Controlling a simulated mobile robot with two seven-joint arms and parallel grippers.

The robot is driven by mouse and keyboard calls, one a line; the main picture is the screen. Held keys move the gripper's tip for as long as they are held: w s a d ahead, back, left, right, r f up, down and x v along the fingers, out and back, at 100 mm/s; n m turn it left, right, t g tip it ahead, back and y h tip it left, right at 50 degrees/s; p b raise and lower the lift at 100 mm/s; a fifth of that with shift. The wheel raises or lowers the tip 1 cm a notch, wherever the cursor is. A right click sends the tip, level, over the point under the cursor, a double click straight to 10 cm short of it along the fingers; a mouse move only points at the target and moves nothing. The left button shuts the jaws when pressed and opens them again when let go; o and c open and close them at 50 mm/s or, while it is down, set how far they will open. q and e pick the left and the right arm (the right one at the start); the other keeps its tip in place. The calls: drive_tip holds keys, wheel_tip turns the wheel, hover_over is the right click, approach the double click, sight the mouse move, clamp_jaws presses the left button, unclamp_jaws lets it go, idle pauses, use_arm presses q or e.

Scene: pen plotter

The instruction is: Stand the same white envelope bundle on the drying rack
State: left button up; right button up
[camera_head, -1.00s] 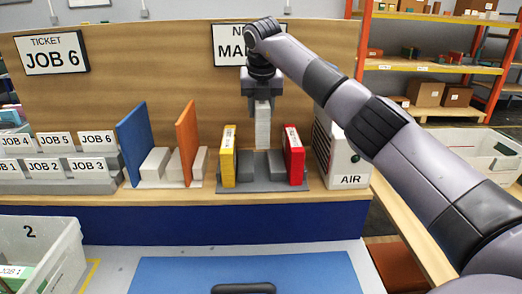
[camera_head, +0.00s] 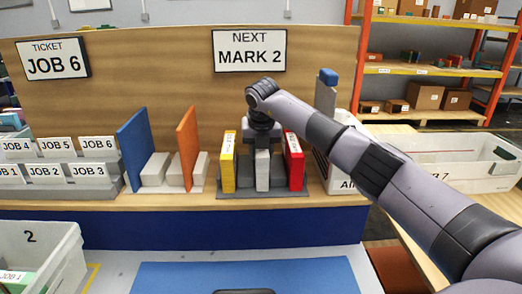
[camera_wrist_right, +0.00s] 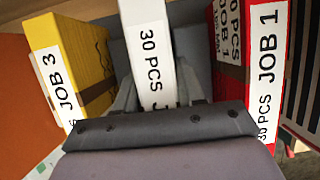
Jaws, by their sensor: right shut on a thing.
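The white envelope bundle (camera_head: 262,172), labelled "30 PCS" in the right wrist view (camera_wrist_right: 150,45), stands upright in the middle of the grey drying rack (camera_head: 240,193). My right gripper (camera_head: 262,152) is above the rack, pointing down and shut on the bundle's upper part. The bundle's foot appears at the rack's base; I cannot tell whether it touches. A yellow bundle (camera_head: 228,163) marked "JOB 3" (camera_wrist_right: 60,75) stands on its left. A red bundle (camera_head: 294,164) marked "JOB 1" (camera_wrist_right: 265,70) stands on its right. Gaps separate the white bundle from both. My left gripper is out of view.
A holder with a blue panel (camera_head: 133,150) and an orange panel (camera_head: 187,145) stands left of the rack. The white AIR unit (camera_head: 345,186) is close on the right, partly behind my arm. A bin marked 2 (camera_head: 45,240) is at front left. Signs read "JOB 6" and "MARK 2".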

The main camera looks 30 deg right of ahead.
drive_tip(key=o, duration=1.2)
drive_tip(key=shift+f, duration=0.1)
drive_tip(key=shift+c, duration=0.2)
drive_tip(key=shift+s+r, duration=0.1)
drive_tip(key=shift+r, duration=0.5)
drive_tip(key=b+v, duration=0.1)
drive_tip(key=v, duration=1)
drive_tip(key=shift+a, duration=0.1)
drive_tip(key=shift+s+f, duration=0.1)
